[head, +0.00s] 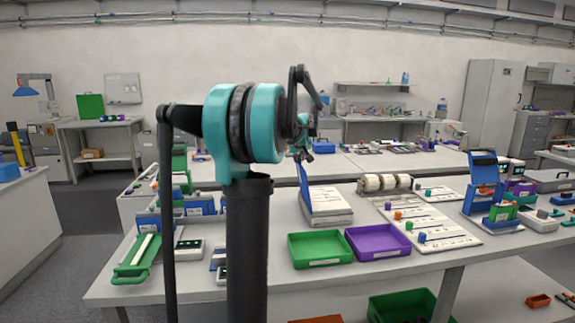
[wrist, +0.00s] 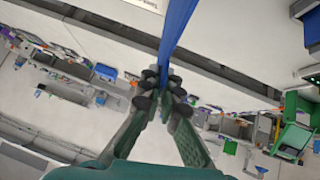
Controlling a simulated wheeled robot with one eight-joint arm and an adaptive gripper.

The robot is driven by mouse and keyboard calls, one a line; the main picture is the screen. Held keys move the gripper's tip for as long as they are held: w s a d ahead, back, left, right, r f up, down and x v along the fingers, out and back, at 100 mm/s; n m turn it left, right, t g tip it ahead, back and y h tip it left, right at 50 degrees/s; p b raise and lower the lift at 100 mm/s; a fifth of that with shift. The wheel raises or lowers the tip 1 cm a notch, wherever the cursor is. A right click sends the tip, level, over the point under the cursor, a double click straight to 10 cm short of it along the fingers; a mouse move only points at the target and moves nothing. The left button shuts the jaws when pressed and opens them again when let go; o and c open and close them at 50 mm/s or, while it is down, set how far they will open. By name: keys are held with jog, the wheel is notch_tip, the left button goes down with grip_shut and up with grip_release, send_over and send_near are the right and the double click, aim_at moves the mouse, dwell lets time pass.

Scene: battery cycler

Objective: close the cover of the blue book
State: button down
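The blue book lies open on the main table. Its block of white pages (head: 327,203) is flat and its blue cover (head: 305,183) stands nearly upright along the left side. My gripper (head: 303,154) is at the top edge of the cover, pointing down. In the wrist view the cover shows edge-on as a blue strip (wrist: 175,32) that runs down to between the fingertips. My gripper's fingers (wrist: 162,83) are close together with the strip's end between them, so it looks shut on the cover edge.
A green tray (head: 320,263) and a purple tray (head: 378,254) stand in front of the book. A cream cylinder rack (head: 385,184) is just behind and right of it. A white board with small coloured parts (head: 440,239) lies to the right. Blue and green fixtures stand left.

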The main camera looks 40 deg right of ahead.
jog(key=s+d+f+m+t+y, duration=0.1)
jog(key=s+d+m+t+y, duration=0.1)
jog(key=s+d+y, duration=0.3)
jog(key=s+d+f+m+t, duration=0.2)
jog(key=d, duration=0.4)
jog(key=shift+s+d+f+m+t+y, duration=0.75)
jog(key=shift+d+f, duration=0.5)
jog(key=shift+f, duration=0.9)
jog(key=shift+s+d+f+m+t+y, duration=0.75)
jog(key=shift+d+f, duration=0.45)
jog(key=shift+f, duration=1)
jog(key=shift+s+d+f+m+t+y, duration=0.5)
jog(key=shift+s+d+f+t+y, duration=0.55)
jog(key=shift+f, duration=1.1)
jog(key=shift+w+d+g, duration=0.2)
jog(key=shift+w+g, duration=0.05)
jog(key=shift+w, duration=0.15)
jog(key=c, duration=1.8)
grip_release()
jog(key=shift+o, duration=0.2)
jog(key=shift+h, duration=0.35)
jog(key=v, duration=0.8)
